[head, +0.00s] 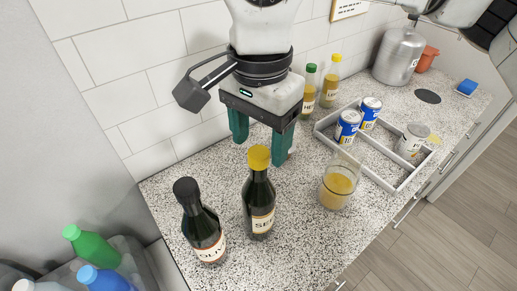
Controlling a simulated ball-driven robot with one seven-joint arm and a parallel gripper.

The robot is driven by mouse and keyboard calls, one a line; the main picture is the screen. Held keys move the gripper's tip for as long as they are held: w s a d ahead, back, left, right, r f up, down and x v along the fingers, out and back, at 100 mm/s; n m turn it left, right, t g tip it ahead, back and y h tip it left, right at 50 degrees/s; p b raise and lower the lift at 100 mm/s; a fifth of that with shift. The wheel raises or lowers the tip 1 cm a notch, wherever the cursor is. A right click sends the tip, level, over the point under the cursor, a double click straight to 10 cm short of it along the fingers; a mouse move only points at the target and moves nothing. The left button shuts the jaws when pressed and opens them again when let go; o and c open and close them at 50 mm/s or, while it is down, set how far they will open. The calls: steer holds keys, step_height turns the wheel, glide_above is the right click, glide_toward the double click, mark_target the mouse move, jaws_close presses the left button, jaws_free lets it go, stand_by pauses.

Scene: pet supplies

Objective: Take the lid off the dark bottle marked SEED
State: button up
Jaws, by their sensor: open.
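The dark bottle marked SEED (259,198) stands upright on the speckled counter, its label only partly readable. A yellow lid (258,157) sits on its neck. My gripper (260,141) is open with its teal fingers pointing down. In the picture it is just above and behind the yellow lid, and the lid's top shows near the gap between the fingers. I cannot tell the exact depth between them, but the gripper holds nothing.
A black-capped dark bottle (203,225) stands close on the left. A glass of yellow liquid (338,187) is to the right, beside a grey divided tray (390,179) with cans. Two bottles, green-capped (309,93) and yellow-capped (330,83), stand behind near the tiled wall.

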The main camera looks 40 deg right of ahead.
steer(key=shift+f, duration=0.75)
steer(key=shift+c, duration=0.3)
steer(key=c, duration=1.1)
